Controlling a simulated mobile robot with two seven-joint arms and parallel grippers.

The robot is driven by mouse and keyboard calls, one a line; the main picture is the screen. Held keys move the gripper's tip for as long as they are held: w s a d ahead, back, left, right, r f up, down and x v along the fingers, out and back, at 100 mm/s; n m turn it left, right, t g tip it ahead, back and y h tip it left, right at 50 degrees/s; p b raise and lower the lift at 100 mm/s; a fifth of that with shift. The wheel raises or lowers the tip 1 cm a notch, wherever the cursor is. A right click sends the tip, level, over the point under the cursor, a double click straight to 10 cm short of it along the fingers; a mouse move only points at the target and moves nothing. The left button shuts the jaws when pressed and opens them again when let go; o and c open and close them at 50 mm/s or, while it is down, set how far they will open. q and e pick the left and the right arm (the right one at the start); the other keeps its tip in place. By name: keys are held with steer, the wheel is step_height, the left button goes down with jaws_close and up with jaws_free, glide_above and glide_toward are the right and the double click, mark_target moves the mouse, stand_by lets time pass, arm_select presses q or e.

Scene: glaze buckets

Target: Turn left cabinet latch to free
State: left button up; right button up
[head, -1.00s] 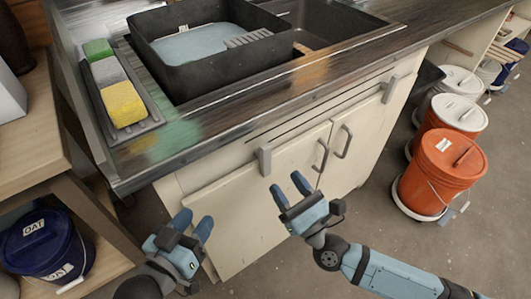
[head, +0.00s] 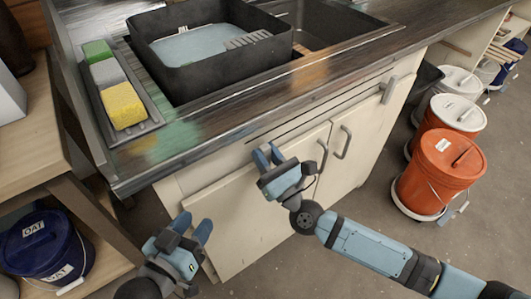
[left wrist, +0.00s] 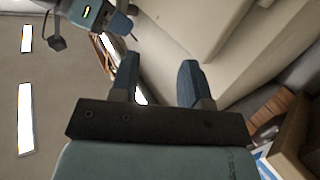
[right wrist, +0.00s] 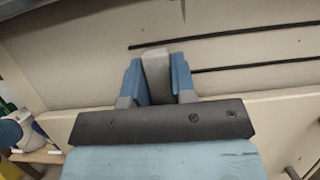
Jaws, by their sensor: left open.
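The left cabinet latch (right wrist: 157,75) is a small grey upright bar on the cream cabinet front, just under the countertop. In the head view it is mostly hidden by my right gripper (head: 268,155). In the right wrist view the right gripper's blue fingers (right wrist: 157,82) lie close against both sides of the latch, shut on it. My left gripper (head: 192,226) is open and empty, low in front of the cabinet's left end. Its spread fingers also show in the left wrist view (left wrist: 160,82). The cabinet doors (head: 235,205) are closed.
A second grey latch (head: 389,90) sits further right, and two curved door handles (head: 345,142) are between. A black sink basin (head: 210,75) and a sponge tray (head: 150,125) are on the counter. An orange bucket (head: 440,172) stands right; a blue bucket (head: 40,243) sits left.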

steer(key=shift+c, duration=1.4)
steer(key=shift+n, duration=0.4)
steer(key=shift+s+a+f+n+g+y, duration=0.1)
steer(key=shift+n+g+y, duration=0.2)
steer(key=shift+n, duration=0.1)
steer(key=n, duration=0.2)
steer(key=n+g+y+b, duration=0.1)
steer(key=n, duration=0.1)
steer(key=shift+s+a+g+y, duration=0.15)
steer(key=shift+a+g+y, duration=0.05)
steer(key=shift+g+y, duration=0.1)
arm_select(q)
steer(key=shift+w+d+r+t+h, duration=0.1)
steer(key=shift+d+r+t+h, duration=0.2)
steer(key=shift+r, duration=0.4)
steer(key=shift+d+r+t+h, duration=0.2)
steer(key=shift+r+t+h, duration=0.15)
steer(key=shift+r, duration=0.3)
arm_select(e)
steer(key=shift+s+a+f+n+g+y, duration=0.2)
steer(key=shift+n+g, duration=0.25)
steer(key=shift+n, duration=0.65)
steer(key=shift+a+r+n+g+y, duration=0.1)
steer(key=shift+n+g+y, duration=0.3)
steer(key=shift+n, duration=0.7)
arm_select(q)
steer(key=shift+f, duration=0.1)
